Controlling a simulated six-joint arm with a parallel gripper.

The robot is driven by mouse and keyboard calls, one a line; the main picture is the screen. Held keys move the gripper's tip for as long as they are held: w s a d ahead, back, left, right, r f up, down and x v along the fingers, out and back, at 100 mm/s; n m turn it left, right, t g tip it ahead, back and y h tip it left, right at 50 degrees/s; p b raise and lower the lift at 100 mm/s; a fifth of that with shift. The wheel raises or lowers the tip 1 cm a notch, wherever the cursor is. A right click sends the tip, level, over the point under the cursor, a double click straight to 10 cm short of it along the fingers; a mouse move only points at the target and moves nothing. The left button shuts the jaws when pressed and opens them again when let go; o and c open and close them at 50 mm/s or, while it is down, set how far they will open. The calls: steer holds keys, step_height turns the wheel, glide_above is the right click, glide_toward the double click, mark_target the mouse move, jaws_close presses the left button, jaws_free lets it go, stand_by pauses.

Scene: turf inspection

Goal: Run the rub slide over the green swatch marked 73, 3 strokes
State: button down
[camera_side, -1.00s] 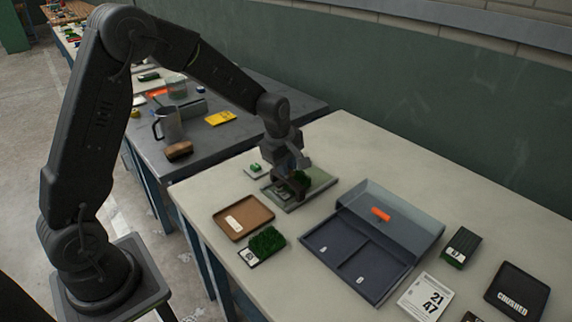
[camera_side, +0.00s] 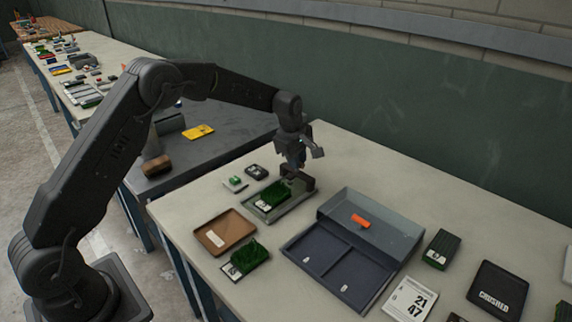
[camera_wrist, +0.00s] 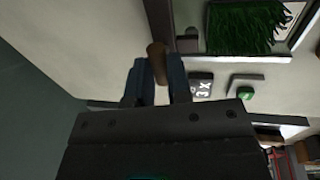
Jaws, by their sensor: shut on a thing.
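A green turf swatch (camera_side: 274,193) with a white label sits in a shallow grey tray (camera_side: 292,208); I cannot read the label. The turf also shows at the upper right of the wrist view (camera_wrist: 243,28). My gripper (camera_side: 296,174) is at the right end of this tray, beside the turf. In the wrist view its fingers (camera_wrist: 157,66) are shut on a brown rounded handle (camera_wrist: 156,52), which I take as the rub slide's. A dark block (camera_side: 303,183) shows below the fingers in the side view. Whether it touches the tray is unclear.
A dark "3 X" tag (camera_wrist: 201,86) and a green button (camera_wrist: 246,94) lie beside the tray. A brown tray (camera_side: 225,233), another labelled turf swatch (camera_side: 252,256) and a two-compartment box (camera_side: 318,275) with an orange piece (camera_side: 361,221) stand nearer. A "CRUSHED" tray (camera_side: 497,290) is far right.

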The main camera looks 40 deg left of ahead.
steer(key=shift+w, duration=0.5)
steer(key=shift+r, duration=0.1)
steer(key=c, duration=1.1)
jaws_free()
steer(key=s+r, duration=0.1)
steer(key=r, duration=0.3)
steer(key=s+r, duration=0.1)
steer(key=r, duration=0.8)
steer(key=shift+s+r, duration=0.2)
steer(key=shift+s, duration=0.2)
